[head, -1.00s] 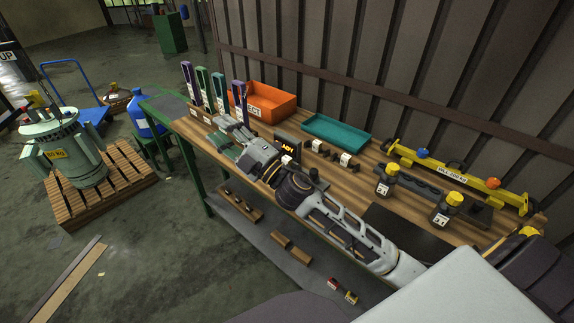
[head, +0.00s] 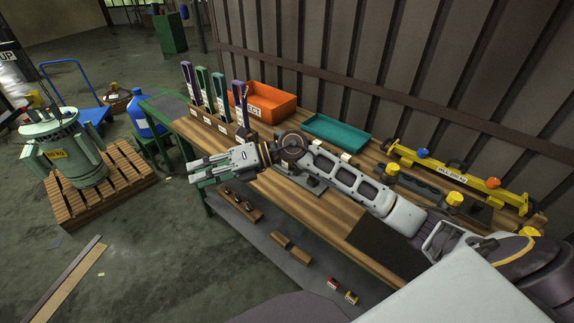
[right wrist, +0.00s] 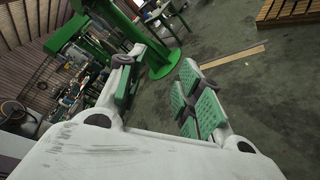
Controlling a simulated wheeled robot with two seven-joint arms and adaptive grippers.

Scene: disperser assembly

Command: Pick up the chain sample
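My right gripper (head: 194,169) reaches left across the bench and hangs past its front edge. I cannot make out for certain which item is the chain sample. Small dark pieces with white labels (head: 346,157) lie on the bench in front of the teal tray, partly hidden by my right arm. The gripper is well to the left of them. My left gripper is not in view.
The wooden bench (head: 287,205) bears coloured upright posts (head: 203,86) at its left end, an orange bin (head: 270,102), a teal tray (head: 335,131) and a yellow bar (head: 455,174). Blocks (head: 281,240) lie on the lower shelf. A green motor (head: 66,155) stands on a pallet.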

